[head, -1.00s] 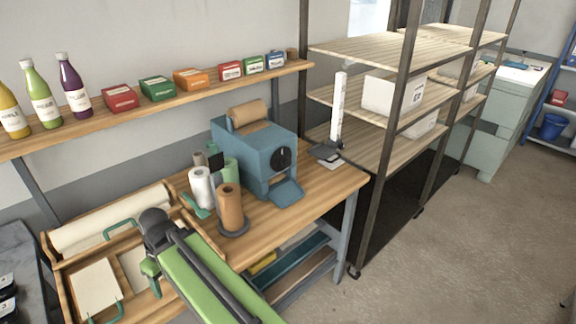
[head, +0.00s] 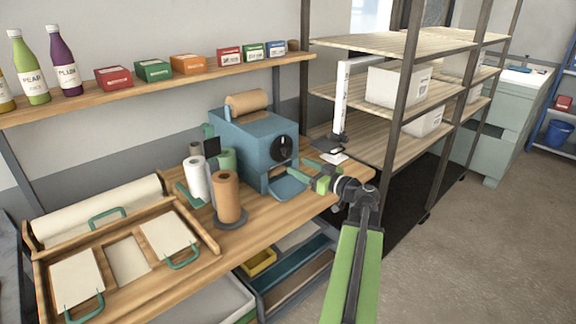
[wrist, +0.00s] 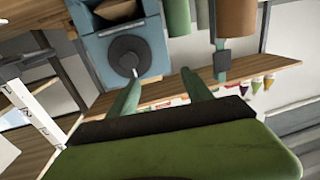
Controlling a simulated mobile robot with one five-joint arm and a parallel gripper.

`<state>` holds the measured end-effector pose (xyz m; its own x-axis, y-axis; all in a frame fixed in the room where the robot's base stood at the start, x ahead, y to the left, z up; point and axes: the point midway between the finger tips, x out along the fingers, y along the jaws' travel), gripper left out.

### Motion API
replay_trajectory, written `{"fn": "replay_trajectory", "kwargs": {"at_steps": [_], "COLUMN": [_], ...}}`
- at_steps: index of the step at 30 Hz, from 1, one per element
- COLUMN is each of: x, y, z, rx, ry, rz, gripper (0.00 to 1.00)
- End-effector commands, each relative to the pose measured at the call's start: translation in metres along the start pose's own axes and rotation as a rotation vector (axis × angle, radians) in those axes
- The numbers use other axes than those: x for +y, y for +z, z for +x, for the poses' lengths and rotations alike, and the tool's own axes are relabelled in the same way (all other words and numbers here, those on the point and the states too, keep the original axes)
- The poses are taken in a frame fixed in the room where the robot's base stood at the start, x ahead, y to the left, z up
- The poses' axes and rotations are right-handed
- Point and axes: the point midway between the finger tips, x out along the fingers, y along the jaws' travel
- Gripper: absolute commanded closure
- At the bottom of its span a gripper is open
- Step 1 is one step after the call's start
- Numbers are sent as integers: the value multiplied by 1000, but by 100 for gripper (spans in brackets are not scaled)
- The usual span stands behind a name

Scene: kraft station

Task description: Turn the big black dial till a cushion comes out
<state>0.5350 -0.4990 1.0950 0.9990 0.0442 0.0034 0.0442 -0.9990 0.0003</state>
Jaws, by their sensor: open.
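The big black dial (head: 281,149) is on the front of a blue machine (head: 240,140) with a brown paper roll (head: 247,103) on top. In the wrist view the dial (wrist: 129,57) is round and dark, with a lighter mark near its edge. My gripper (head: 313,177) is in front and to the right of the machine, near its blue chute (head: 290,186). In the wrist view my gripper (wrist: 160,84) is open, its two green fingers apart with nothing between them. The dial appears beyond the left finger, apart from it. No cushion shows on the chute.
White and brown rolls (head: 227,196) stand left of the machine on the wooden bench (head: 262,226). A shelving rack (head: 360,140) rises to the right. A wooden tray (head: 205,232) lies at the left.

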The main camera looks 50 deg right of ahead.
Motion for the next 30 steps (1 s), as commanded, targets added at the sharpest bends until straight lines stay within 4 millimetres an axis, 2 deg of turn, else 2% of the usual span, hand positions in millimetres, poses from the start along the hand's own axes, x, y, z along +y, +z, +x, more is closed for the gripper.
{"fn": "replay_trajectory", "kwargs": {"at_steps": [1, 4, 7, 11, 16, 30], "x": [22, 44, 51, 51, 54, 68], "y": [10, 13, 13, 12, 12, 13], "z": [-25, -53, -62, -59, -32, 82], "rx": [0, -1, -1, -2, -2, -3], "ry": [47, 99, 117, 116, 113, 113], "rz": [1, 1, 1, 1, 1, 1], "gripper": [41, 41, 41, 41, 41, 41]}}
